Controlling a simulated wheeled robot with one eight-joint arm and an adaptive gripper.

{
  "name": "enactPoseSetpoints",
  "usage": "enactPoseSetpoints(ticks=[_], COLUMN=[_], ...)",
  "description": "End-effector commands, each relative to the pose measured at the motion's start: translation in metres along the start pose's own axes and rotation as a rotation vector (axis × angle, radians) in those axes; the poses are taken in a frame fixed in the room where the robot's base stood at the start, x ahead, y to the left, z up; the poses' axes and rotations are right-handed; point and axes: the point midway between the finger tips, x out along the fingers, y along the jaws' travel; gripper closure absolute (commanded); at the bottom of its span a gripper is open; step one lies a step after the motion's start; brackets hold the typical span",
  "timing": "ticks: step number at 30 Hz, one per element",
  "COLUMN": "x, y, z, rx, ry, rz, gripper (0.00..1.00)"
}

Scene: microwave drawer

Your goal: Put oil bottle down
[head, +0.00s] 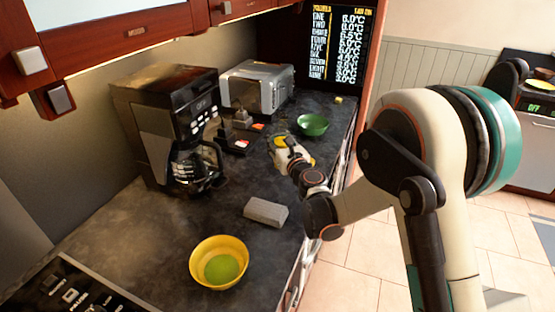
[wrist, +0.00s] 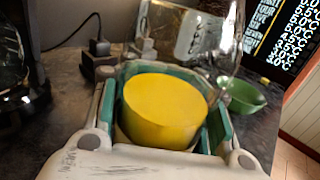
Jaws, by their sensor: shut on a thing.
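The oil bottle (wrist: 165,110) shows in the wrist view as a yellow round body between my fingers, with faint clear glass edges rising above it. My gripper (wrist: 168,78) is shut on it, one finger on each side. In the head view my gripper (head: 290,150) is low over the far part of the dark counter, left of my arm. Some yellow of the bottle (head: 281,140) shows at its fingers there. The bottle looks roughly upright. I cannot tell whether its base touches the counter.
A green bowl (head: 313,124) stands just beyond my gripper. A toaster (head: 256,88) and a coffee machine (head: 165,125) stand along the wall. A grey block (head: 266,212) and a yellow bowl (head: 219,250) are nearer. Dark counter (head: 235,180) between them is bare.

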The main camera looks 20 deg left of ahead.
Motion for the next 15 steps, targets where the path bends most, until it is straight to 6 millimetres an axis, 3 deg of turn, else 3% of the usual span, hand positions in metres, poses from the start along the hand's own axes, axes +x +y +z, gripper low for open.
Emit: enactPoseSetpoints(ticks=[8,15], x=[0.0,0.0], y=[0.0,0.0], z=[-0.021,-0.055], rx=[0.0,0.0], ry=[0.0,0.0], rz=[0.0,0.0], gripper=[1.0,1.0])
